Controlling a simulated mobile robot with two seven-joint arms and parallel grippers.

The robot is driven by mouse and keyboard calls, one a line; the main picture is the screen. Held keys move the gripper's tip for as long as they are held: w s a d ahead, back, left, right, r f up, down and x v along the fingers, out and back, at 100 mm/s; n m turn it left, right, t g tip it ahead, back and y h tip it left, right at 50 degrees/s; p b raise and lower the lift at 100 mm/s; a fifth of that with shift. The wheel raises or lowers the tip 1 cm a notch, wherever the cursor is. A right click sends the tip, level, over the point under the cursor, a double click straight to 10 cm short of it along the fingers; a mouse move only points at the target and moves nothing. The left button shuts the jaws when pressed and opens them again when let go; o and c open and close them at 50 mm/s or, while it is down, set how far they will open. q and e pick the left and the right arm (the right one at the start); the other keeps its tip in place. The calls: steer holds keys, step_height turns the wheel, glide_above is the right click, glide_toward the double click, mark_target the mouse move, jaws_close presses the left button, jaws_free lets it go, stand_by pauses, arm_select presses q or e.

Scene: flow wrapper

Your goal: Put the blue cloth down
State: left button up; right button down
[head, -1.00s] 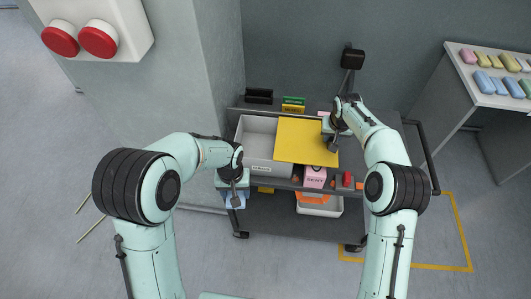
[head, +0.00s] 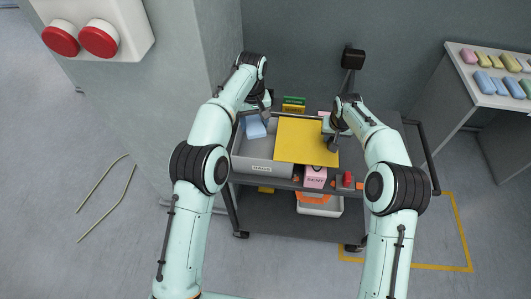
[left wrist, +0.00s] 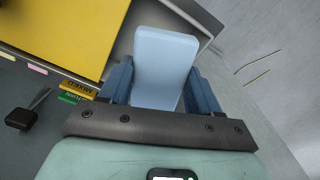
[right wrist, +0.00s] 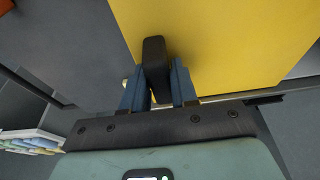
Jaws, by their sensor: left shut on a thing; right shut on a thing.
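The blue cloth (head: 256,129) is a pale blue folded pad over the left, uncovered part of the grey bin (head: 238,161). My left gripper (head: 267,112) is shut on the cloth, which stands out between the fingers in the left wrist view (left wrist: 165,55). I cannot tell whether the cloth touches the bin. A yellow panel (head: 300,147) covers the bin's right part. My right gripper (head: 332,141) is shut on the panel's black handle (right wrist: 154,58). The bin floor under the cloth is hidden.
The bin stands on a dark cart (head: 385,125) with a lower shelf. Green and yellow labelled blocks (head: 293,104) stand behind the bin. A pink box (head: 315,177) and a red item (head: 347,179) are in front. A grey wall column (head: 180,80) stands close left of my left arm.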

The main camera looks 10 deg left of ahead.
mark_target(254, 122)
arm_select(q)
steer(key=shift+w+a+r, duration=0.1)
steer(key=shift+w+r, duration=0.2)
steer(key=shift+w, duration=0.05)
arm_select(e)
steer(key=shift+d, duration=0.1)
arm_select(q)
step_height(254, 122, down, 10)
stand_by(0.3)
steer(key=shift+f, duration=0.5)
steer(key=o, duration=1)
step_height(254, 122, up, 13)
steer(key=shift+r, duration=0.15)
